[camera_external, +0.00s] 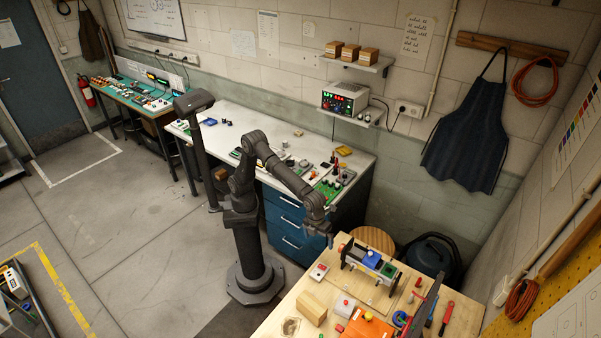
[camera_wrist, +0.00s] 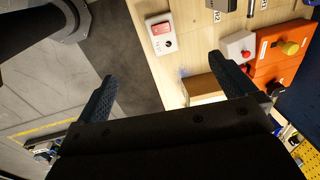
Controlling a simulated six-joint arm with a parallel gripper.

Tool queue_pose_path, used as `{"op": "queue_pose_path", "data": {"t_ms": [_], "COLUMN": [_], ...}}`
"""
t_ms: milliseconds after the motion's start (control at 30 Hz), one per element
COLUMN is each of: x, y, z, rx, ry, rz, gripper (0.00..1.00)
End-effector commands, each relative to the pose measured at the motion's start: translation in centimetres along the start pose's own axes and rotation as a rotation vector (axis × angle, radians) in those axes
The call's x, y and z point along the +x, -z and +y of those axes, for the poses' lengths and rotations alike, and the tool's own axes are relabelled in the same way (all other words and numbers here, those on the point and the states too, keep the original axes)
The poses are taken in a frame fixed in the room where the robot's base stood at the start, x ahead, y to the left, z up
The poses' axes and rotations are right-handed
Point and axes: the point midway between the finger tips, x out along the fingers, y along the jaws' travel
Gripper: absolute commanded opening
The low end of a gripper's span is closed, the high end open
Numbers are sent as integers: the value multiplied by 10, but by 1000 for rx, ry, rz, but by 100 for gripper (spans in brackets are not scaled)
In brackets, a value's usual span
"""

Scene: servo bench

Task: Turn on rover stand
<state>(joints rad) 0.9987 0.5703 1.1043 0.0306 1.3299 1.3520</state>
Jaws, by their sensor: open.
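A stand holding a blue and a green part (camera_external: 371,263), which may be the rover stand, is on the wooden bench at right in the external view. A white box with a red rocker switch (camera_external: 319,271) lies left of it. This box also shows at top centre in the wrist view (camera_wrist: 162,37); I cannot tell the rocker's position. My gripper (camera_external: 322,236) is above the bench's far left edge. In the wrist view my gripper (camera_wrist: 168,88) has its fingers wide apart, with nothing between them. The switch box appears beyond the fingers, apart from them.
A wooden block (camera_external: 312,308), a white box with a red button (camera_external: 344,305) and an orange box (camera_external: 367,328) with a yellow knob stand nearer on the bench. A dark upright panel (camera_external: 424,310) and a red-handled tool (camera_external: 447,318) are at right.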

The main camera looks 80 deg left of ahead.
Motion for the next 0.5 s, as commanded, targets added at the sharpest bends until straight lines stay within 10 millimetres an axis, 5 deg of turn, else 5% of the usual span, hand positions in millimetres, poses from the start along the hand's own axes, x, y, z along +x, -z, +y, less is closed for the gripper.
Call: {"op": "queue_pose_path", "data": {"t_ms": [433, 500], "x": [-16, -16], "y": [0, 0], "z": [0, 0], "rx": [0, 0], "ry": [-1, -1], "rz": [0, 0], "gripper": [100, 86]}}
